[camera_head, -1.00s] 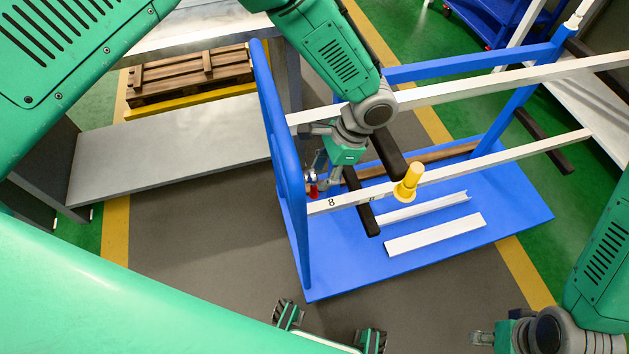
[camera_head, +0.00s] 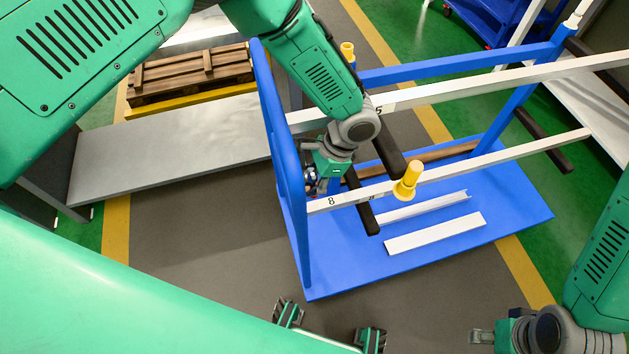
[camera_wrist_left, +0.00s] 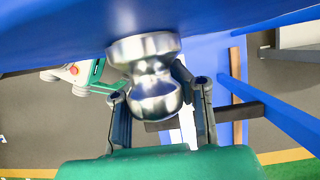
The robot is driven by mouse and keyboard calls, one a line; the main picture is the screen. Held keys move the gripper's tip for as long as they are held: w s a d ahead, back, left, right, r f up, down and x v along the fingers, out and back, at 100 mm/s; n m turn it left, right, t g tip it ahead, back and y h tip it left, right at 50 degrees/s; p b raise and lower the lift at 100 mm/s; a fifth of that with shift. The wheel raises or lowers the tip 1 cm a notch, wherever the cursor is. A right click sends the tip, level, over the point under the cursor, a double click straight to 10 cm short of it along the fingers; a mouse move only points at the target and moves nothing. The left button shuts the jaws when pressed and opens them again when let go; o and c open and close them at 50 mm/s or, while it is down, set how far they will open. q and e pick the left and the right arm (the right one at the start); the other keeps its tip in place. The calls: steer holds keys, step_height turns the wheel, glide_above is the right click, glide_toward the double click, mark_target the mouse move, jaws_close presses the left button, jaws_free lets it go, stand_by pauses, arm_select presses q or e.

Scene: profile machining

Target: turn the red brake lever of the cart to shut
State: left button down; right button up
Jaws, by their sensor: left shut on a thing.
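The blue cart (camera_head: 520,215) stands in the middle of the head view. My left gripper (camera_head: 316,184) is at the cart's near left upright, low beside the white bar marked 8. In the left wrist view, the fingers of my left gripper (camera_wrist_left: 160,108) stand on either side of a shiny silver knob-shaped fitting (camera_wrist_left: 154,85) on the blue tube.
White bars (camera_head: 470,164) run along the cart, with a yellow capped post (camera_head: 407,180) and dark arms (camera_head: 362,205) close right of my left gripper. White profiles (camera_head: 435,233) lie on the cart's base. A grey bench (camera_head: 170,150) and wooden pallet (camera_head: 190,75) are left.

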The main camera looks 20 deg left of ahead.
arm_select(q)
steer(key=shift+w+d+r+g+h, duration=0.15)
steer(key=shift+d+g+h, duration=0.05)
steer(key=shift+g+h, duration=0.3)
steer(key=shift+d, duration=0.1)
steer(key=c, duration=1.5)
jaws_free()
steer(key=shift+c, duration=0.2)
steer(key=shift+d, duration=0.2)
steer(key=v, duration=1.2)
steer(key=shift+d, duration=0.15)
